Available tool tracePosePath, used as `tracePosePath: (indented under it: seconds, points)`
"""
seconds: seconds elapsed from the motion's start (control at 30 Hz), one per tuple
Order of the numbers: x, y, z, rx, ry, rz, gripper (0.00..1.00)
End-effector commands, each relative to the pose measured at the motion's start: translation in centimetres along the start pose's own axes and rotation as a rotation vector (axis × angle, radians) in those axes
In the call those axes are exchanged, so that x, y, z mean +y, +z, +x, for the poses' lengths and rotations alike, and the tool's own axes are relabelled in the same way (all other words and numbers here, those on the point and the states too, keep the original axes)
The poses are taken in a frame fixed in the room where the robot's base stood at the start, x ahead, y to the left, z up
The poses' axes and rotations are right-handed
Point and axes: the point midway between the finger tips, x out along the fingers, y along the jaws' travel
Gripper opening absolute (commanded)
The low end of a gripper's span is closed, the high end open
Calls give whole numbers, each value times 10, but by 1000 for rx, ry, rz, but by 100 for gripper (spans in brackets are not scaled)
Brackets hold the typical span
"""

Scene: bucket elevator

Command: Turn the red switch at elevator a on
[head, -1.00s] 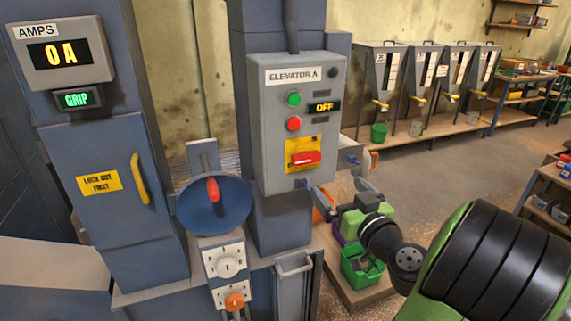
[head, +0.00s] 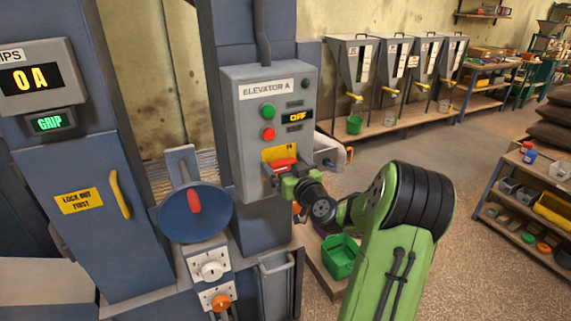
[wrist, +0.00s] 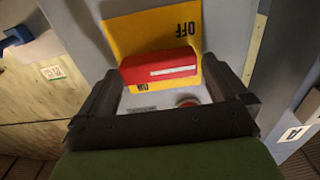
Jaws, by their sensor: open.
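The red switch (head: 283,163) is a handle on a yellow plate (head: 278,153), low on the grey Elevator A box (head: 240,110). In the wrist view the red switch (wrist: 158,66) lies crosswise, with a white line along it. The yellow plate there (wrist: 150,30) shows OFF and ON upside down, on opposite sides of the handle. The box display (head: 297,117) reads OFF. My gripper (head: 284,178) is open at the switch, one finger toward each end of the handle. I cannot tell whether they touch it. My gripper hides the plate's lower part in the head view.
Green (head: 267,111) and red (head: 268,133) buttons sit above the switch. A blue dish with a red handle (head: 194,203) stands at left, beside a cabinet with a yellow handle (head: 121,194). A green bin (head: 340,256) is below. Open floor lies right.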

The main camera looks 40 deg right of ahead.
Motion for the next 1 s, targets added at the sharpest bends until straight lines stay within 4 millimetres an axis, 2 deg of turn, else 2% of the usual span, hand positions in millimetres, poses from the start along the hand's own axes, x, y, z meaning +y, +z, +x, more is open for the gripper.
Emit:
tracePosePath:
  seconds: [0.03,0.33,0.67,1.0]
  points:
    - [0,0,0,0,0,0,95]
    - [0,0,0,0,0,0,50]
    - [0,0,0,1,-2,49,50]
    - [2,0,0,2,-1,288,50]
